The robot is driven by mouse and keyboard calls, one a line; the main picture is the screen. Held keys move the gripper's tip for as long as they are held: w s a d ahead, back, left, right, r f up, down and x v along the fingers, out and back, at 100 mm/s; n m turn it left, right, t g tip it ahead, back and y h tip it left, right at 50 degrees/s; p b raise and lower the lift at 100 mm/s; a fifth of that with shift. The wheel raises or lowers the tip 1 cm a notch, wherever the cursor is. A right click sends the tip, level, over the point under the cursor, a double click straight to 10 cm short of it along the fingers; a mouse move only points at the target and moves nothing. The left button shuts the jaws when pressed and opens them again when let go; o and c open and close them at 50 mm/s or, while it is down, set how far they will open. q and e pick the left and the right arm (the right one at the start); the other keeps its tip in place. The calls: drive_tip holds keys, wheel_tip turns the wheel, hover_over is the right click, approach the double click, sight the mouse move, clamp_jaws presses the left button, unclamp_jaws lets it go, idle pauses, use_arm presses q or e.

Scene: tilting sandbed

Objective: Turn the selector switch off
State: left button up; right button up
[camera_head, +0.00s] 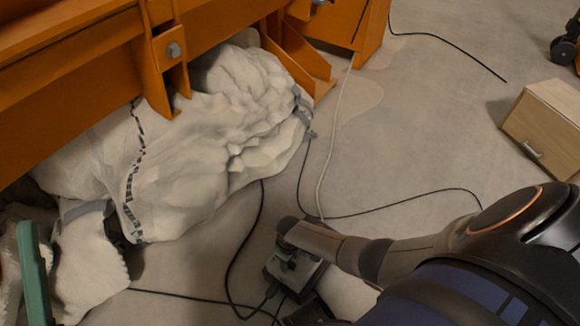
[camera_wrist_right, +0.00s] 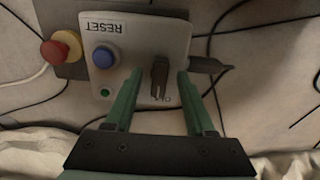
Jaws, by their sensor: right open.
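The selector switch (camera_wrist_right: 160,76) is a dark knob on a pale control panel (camera_wrist_right: 127,40) in the right wrist view. Its handle points roughly along the fingers, and lettering beside its lower end is partly covered. My right gripper (camera_wrist_right: 158,88) is open, with one green finger on each side of the knob. The right finger looks very close to the knob; I cannot tell if it touches. In the head view the control box (camera_head: 290,268) sits on the floor, partly under my right wrist. A single green finger, apparently of my left gripper (camera_head: 34,275), shows at the lower left.
A blue button (camera_wrist_right: 104,57) marked RESET, a small green light (camera_wrist_right: 105,92) and a red knob (camera_wrist_right: 54,51) are near the switch. Black cables (camera_head: 390,207) cross the floor. Large white bags (camera_head: 200,140) lie under an orange frame (camera_head: 70,60). A wooden cabinet (camera_head: 548,125) stands right.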

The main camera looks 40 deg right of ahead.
use_arm(q)
wheel_tip(320, 180, up, 8)
drive_tip(key=m+p, duration=0.1)
drive_tip(key=p, duration=0.6)
drive_tip(key=w+a+f+n+y+p, duration=0.1)
drive_tip(key=w+f+n+y, duration=0.3)
drive_tip(key=f+y, duration=0.1)
drive_tip(key=shift+a+f, duration=0.25)
drive_tip(key=shift+f, duration=0.25)
use_arm(e)
wheel_tip(320, 180, up, 12)
